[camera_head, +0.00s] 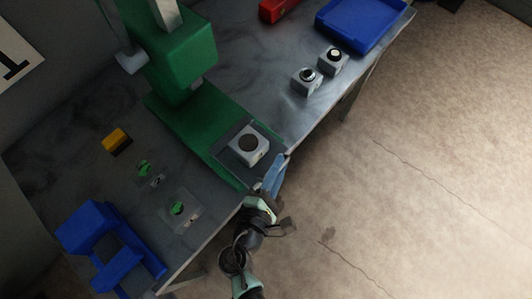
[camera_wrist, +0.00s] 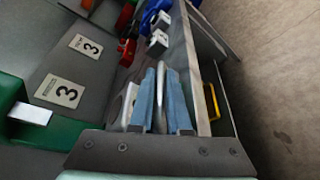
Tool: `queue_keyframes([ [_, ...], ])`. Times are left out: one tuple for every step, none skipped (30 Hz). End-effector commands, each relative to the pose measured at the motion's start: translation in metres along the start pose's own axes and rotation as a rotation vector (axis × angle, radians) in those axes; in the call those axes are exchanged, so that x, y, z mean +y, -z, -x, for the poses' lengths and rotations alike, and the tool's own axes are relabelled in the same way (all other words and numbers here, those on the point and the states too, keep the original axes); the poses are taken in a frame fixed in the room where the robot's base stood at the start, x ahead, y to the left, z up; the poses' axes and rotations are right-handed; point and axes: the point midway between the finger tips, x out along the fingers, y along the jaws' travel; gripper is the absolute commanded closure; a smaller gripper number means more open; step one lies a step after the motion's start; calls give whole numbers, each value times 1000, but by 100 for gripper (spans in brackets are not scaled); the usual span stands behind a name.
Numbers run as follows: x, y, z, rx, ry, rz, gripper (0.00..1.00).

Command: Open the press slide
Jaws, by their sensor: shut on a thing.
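The green press (camera_head: 185,60) stands on the table with its base reaching toward the front edge. Its slide, a grey plate (camera_head: 222,147), lies on the base in front of the press head. A white block with a dark round top (camera_head: 249,145) sits on the plate; its edge shows in the wrist view (camera_wrist: 129,105). My gripper (camera_head: 275,172) is at the front end of the slide, by the table edge. In the wrist view its blue fingers (camera_wrist: 161,95) are shut around a pale upright bar, the slide handle (camera_wrist: 162,78).
Two grey blocks with round tops (camera_head: 307,81) and a blue tray (camera_head: 352,22) are on the right. A blue bin (camera_head: 98,222), a yellow-black block (camera_head: 117,140) and green parts on clear plates (camera_head: 180,208) are on the left. Floor beyond the front edge is clear.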

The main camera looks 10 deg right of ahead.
Motion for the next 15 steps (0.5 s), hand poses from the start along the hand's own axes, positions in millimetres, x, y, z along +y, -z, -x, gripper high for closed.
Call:
queue_keyframes([
  [-4, -3, 2, -1, 3, 2, 100],
  [-4, -4, 2, -1, 3, 1, 100],
  [-5, -5, 2, -1, 2, 1, 100],
  [-5, -6, 2, -1, 2, 0, 100],
  [-5, -6, 3, -1, 2, 0, 100],
  [-5, -7, 3, -1, 2, 0, 100],
  [-6, -7, 3, -1, 2, 0, 100],
  [-6, -7, 3, -1, 2, 0, 100],
  [-6, -7, 3, -1, 2, 0, 100],
  [-6, -7, 3, -1, 2, 0, 100],
  [-6, -7, 3, -1, 2, 0, 100],
  [-6, -7, 3, -1, 2, 0, 100],
  [-6, -7, 3, -1, 2, 0, 100],
  [-6, -7, 3, -1, 2, 0, 100],
  [-5, -7, 3, -1, 2, 0, 100],
])
